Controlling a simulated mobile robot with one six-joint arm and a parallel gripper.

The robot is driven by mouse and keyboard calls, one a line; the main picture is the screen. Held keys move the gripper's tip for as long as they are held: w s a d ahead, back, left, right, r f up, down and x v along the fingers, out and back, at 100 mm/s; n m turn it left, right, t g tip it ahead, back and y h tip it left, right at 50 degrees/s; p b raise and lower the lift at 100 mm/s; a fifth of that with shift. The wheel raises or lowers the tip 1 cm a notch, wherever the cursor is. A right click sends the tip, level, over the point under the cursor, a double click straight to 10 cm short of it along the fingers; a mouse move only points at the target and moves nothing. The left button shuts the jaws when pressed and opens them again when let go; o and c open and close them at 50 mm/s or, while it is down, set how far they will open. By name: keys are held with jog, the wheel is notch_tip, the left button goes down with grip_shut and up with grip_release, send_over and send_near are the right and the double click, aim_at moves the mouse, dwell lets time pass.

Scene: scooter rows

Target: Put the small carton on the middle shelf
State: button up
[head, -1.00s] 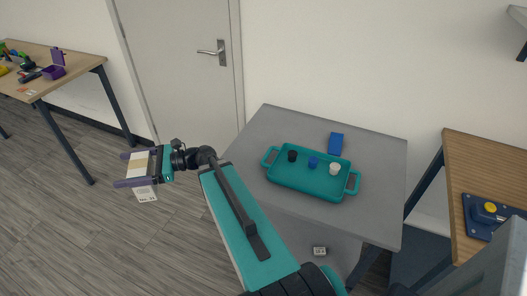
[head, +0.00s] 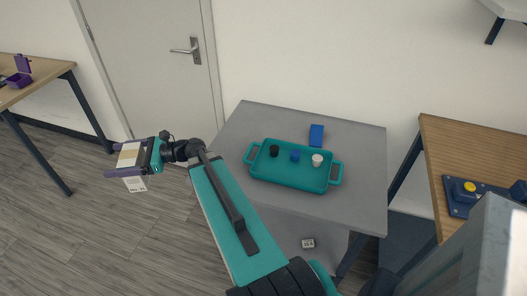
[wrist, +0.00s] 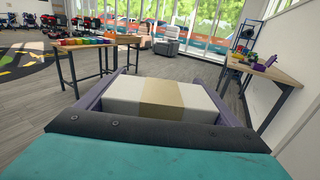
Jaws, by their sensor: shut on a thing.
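The small carton (head: 129,156) is white with a tan band and a printed label on its lower side. My gripper (head: 124,160) is shut on it and holds it in the air over the floor, left of the grey table. In the wrist view the carton (wrist: 160,98) lies between the two purple fingers, its tan band running down the middle. A piece of a white shelf (head: 505,8) on a dark bracket shows at the top right of the head view; I cannot tell whether it is the middle shelf.
A wooden table (head: 480,145) stands at right, another (head: 45,85) at left. A closed door (head: 150,60) is behind. Open floor lies at left.

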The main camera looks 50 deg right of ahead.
jog(key=d+f+m+t+h+b, duration=0.1)
jog(key=d+m+t+h+b, duration=0.55)
jog(key=d, duration=2.65)
jog(key=s+d+m+g+h, duration=0.1)
jog(key=s+d+h, duration=0.3)
jog(key=d, duration=0.6)
jog(key=s+d+r+m+g+h+b, duration=0.1)
jog(key=s+d+m+h, duration=0.3)
jog(key=s+d, duration=0.3)
jog(key=s+d+m+g+h+b, duration=0.1)
jog(key=s+d+m+h, duration=0.2)
jog(key=d, duration=0.9)
jog(key=s+h, duration=0.3)
jog(key=shift+s+d+r, duration=0.2)
jog(key=shift+s+d, duration=0.1)
jog(key=shift+d, duration=0.1)
jog(key=shift+f+h, duration=0.1)
jog(key=shift+h, duration=0.15)
notch_tip(320, 180, down, 6)
jog(key=shift+f, duration=0.1)
jog(key=shift+f+p, duration=0.35)
jog(key=shift+f, duration=1.45)
